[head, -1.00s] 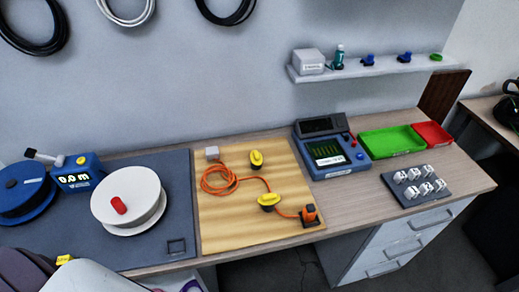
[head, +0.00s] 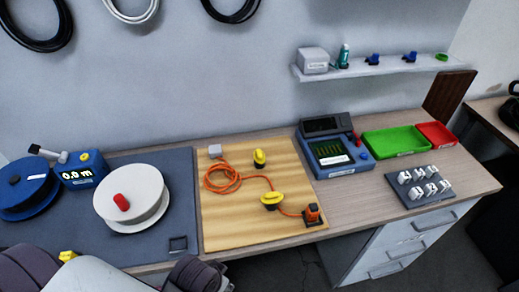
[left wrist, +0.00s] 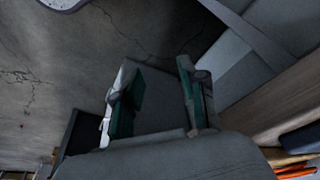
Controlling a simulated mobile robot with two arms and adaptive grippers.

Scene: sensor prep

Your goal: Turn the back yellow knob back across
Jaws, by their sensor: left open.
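The back yellow knob (head: 259,158) sits on the wooden board (head: 225,235), its grip running roughly front to back. The front yellow knob (head: 271,199) sits nearer, on the orange cable (head: 250,180), with its grip lying across, left to right. My left arm comes in at the lower left of the head view, well short of both knobs; its fingertips cannot be made out there. In the left wrist view my left gripper (left wrist: 160,92) is open and empty, its two fingers apart over the floor. My right gripper is in neither view.
A white reel (head: 140,200) and a blue reel (head: 22,185) stand left of the board. A blue meter (head: 338,152), a green tray (head: 395,142) and a red tray (head: 437,134) are to the right. An orange plug (head: 313,214) stands at the board's front right.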

